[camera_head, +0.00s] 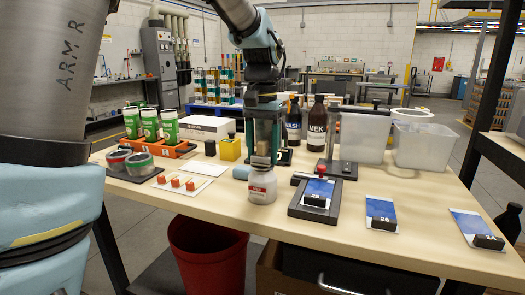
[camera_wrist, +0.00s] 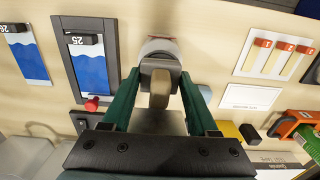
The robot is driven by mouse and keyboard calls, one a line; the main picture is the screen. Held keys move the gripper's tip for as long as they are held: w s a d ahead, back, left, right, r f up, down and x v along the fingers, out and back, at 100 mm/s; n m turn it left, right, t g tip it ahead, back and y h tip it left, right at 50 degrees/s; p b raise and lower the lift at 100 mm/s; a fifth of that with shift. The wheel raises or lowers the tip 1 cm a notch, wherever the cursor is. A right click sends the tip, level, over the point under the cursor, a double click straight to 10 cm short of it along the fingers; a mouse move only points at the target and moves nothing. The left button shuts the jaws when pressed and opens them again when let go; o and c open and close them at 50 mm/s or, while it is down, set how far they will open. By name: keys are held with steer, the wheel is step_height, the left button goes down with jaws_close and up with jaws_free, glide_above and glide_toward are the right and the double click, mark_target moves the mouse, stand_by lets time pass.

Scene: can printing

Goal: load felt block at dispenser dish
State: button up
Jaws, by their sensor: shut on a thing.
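The dispenser (camera_head: 262,187) is a white jar with a red label, upright near the table's front edge, and its dish is at the top. My gripper (camera_head: 262,152) points down directly over it. The gripper is shut on a tan felt block (camera_head: 260,160), held low at the dish. In the wrist view the block (camera_wrist: 160,88) shows between the two green fingers, with a grey piece just beyond it. The white dispenser (camera_wrist: 160,46) shows past the fingertips. The dish is mostly hidden, so I cannot tell whether the block touches it.
Blue printed plates with dark blocks (camera_head: 381,212) lie to the right, one in a dark frame (camera_head: 295,207). A white card with orange-tipped strips (camera_head: 176,183), tape rolls (camera_head: 138,164) and a yellow block (camera_head: 230,149) are left. Bottles (camera_head: 317,122) and bins (camera_head: 420,146) stand behind.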

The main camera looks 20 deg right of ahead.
mark_target(263, 141)
stand_by(0.4)
step_height(263, 141, up, 7)
steer(key=p, duration=0.6)
steer(key=shift+p, duration=0.35)
